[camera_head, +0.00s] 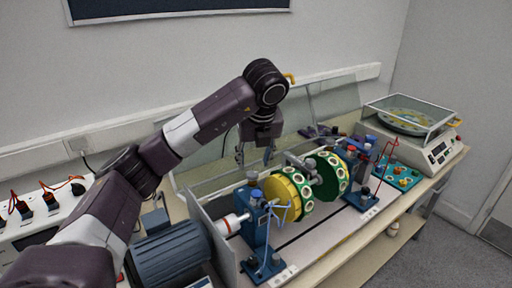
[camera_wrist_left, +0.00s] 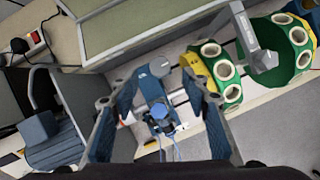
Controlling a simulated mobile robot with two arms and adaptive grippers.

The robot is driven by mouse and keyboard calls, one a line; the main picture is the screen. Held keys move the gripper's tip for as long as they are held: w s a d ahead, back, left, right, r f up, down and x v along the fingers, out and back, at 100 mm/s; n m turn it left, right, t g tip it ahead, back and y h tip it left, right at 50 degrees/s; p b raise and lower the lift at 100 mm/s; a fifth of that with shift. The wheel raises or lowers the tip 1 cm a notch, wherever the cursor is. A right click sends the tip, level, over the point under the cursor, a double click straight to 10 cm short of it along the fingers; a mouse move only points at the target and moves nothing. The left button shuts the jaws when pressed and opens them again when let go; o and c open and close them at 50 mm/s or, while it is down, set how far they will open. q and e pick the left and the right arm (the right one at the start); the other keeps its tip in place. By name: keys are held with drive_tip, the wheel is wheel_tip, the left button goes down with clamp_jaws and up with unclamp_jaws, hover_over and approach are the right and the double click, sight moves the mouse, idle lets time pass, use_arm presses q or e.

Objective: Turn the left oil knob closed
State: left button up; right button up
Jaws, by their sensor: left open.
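The left blue bearing stand (camera_head: 255,225) carries a small grey-blue oil knob (camera_head: 252,177) on its top. In the left wrist view the stand (camera_wrist_left: 150,88) lies between my fingers, with a grey round top, which looks like the knob (camera_wrist_left: 160,67). A blue fitting with thin blue wires (camera_wrist_left: 161,110) sits nearer the camera. My left gripper (camera_head: 255,158) is open and empty, pointing down above the stand, apart from the knob in the head view. It also shows in the left wrist view (camera_wrist_left: 150,95). How far the knob is turned cannot be told. My right gripper is not in view.
A yellow and green rotor (camera_head: 288,197) stands right of the stand, with a second green disc (camera_head: 330,176) and another blue stand (camera_head: 360,180) beyond. A grey-blue motor (camera_head: 172,255) is at left. A clear guard (camera_head: 335,98) rises behind. A scale (camera_head: 425,138) stands far right.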

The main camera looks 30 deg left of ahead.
use_arm(q)
drive_tip(key=v, duration=0.7)
idle(0.6)
